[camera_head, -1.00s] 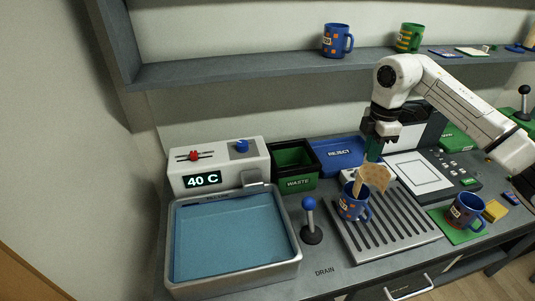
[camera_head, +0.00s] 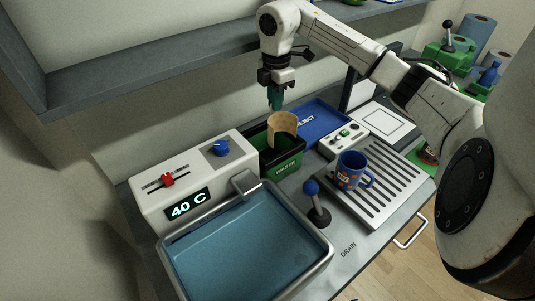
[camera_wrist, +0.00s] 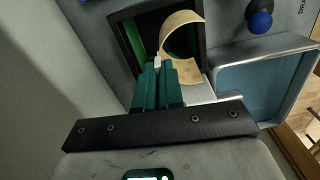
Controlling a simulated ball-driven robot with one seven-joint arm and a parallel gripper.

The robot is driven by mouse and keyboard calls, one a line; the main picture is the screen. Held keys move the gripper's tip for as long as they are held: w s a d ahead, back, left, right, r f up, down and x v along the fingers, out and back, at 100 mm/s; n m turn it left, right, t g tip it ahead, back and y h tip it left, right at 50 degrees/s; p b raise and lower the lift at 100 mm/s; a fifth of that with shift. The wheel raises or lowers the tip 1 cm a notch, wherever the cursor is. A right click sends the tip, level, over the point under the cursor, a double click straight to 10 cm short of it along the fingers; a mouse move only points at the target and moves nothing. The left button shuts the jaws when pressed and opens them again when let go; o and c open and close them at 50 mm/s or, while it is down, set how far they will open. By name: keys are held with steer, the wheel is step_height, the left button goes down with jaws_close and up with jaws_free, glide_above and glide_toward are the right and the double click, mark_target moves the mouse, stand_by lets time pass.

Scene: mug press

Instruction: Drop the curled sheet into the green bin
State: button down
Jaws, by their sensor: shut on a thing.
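The curled sheet (camera_head: 283,124) is tan and bent into an open curve. My gripper (camera_head: 274,104) is shut on its edge and holds it over the green bin (camera_head: 287,168), a dark-rimmed box with a green inside and a green WASTE label. In the wrist view the teal fingers (camera_wrist: 158,72) pinch the sheet (camera_wrist: 184,40) at one edge, and the bin's opening (camera_wrist: 133,40) lies behind it. The sheet hides part of the bin's inside. I cannot tell exactly how far the sheet's lower edge is above or below the rim.
A blue REJECT tray (camera_head: 318,119) stands just right of the bin. A water basin (camera_head: 245,245) with a 40 C control box (camera_head: 188,190) is in front and left. A blue mug (camera_head: 349,172) stands on the slatted drain rack (camera_head: 385,200). A blue-knobbed lever (camera_head: 314,195) stands between.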

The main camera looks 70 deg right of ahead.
mark_target(275, 114)
steer(key=shift+f+b, duration=1.3)
steer(key=shift+f, duration=1.05)
steer(key=c, duration=1.2)
jaws_free()
step_height(275, 114, up, 11)
steer(key=shift+f+b, duration=0.1)
steer(key=shift+b, duration=0.9)
